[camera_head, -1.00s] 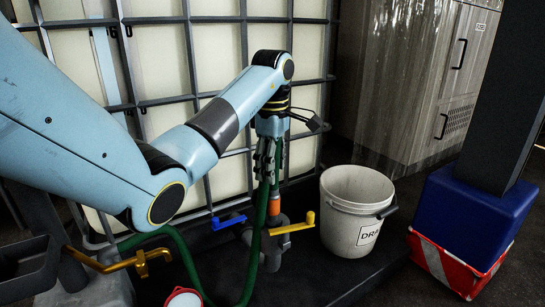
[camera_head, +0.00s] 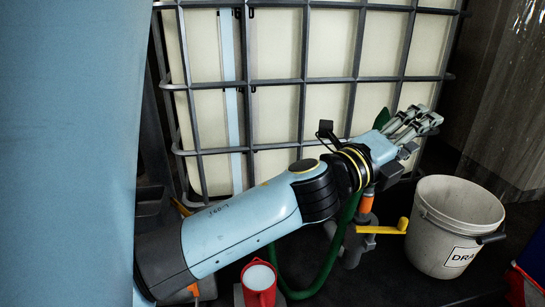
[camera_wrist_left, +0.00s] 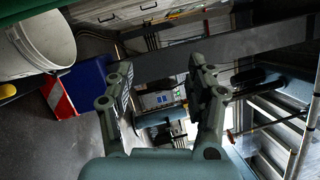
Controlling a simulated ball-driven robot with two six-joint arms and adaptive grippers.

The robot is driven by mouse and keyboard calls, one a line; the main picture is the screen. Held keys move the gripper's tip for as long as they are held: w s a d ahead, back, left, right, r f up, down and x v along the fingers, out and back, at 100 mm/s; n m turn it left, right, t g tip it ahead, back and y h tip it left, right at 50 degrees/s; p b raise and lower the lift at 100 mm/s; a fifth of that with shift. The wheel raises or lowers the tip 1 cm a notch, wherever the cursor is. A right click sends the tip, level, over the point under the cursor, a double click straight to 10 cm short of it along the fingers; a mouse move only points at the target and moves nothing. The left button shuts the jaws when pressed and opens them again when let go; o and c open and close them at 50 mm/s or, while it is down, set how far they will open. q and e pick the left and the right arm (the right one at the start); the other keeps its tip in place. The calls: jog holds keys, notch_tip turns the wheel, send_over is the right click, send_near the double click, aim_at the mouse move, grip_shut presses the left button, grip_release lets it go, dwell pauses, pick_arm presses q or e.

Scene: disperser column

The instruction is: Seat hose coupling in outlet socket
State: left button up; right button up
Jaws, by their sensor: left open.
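My left gripper (camera_head: 428,118) is open with its fingers pointing right, up and left of the white bucket. Nothing shows between its fingers in the left wrist view (camera_wrist_left: 160,68). The green hose (camera_head: 342,232) rises behind my left wrist and loops down to the floor. An orange piece (camera_head: 366,203), apparently the hose coupling, stands above the grey outlet fitting (camera_head: 352,248) with its yellow handle (camera_head: 386,228). The wrist hides the coupling's upper part, and I cannot tell how deep it sits. My right gripper is not in view.
A white bucket (camera_head: 440,230) stands right of the outlet. A caged tank (camera_head: 280,65) fills the back. A red jug (camera_head: 258,284) stands at the front. In the left wrist view, a blue block (camera_wrist_left: 92,82) with a red and white base lies beyond the fingers.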

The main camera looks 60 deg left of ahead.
pick_arm(q)
jog(key=s+a+f+n+g+y, duration=0.65)
jog(key=s+f+n, duration=0.4)
jog(key=n, duration=0.25)
jog(key=s+d+f+n+g+h, duration=0.1)
jog(key=s+d+f+n+g, duration=0.1)
jog(key=s, duration=0.4)
jog(key=s+d+f+n+g+h, duration=0.2)
jog(key=s+d+f+n+g, duration=0.1)
jog(key=s, duration=0.4)
jog(key=s+d+f+n+g+h, duration=0.2)
jog(key=s+f+g, duration=0.3)
jog(key=s, duration=0.2)
jog(key=shift+s+d+n, duration=0.25)
jog(key=shift+d+n, duration=0.05)
jog(key=shift+d, duration=0.05)
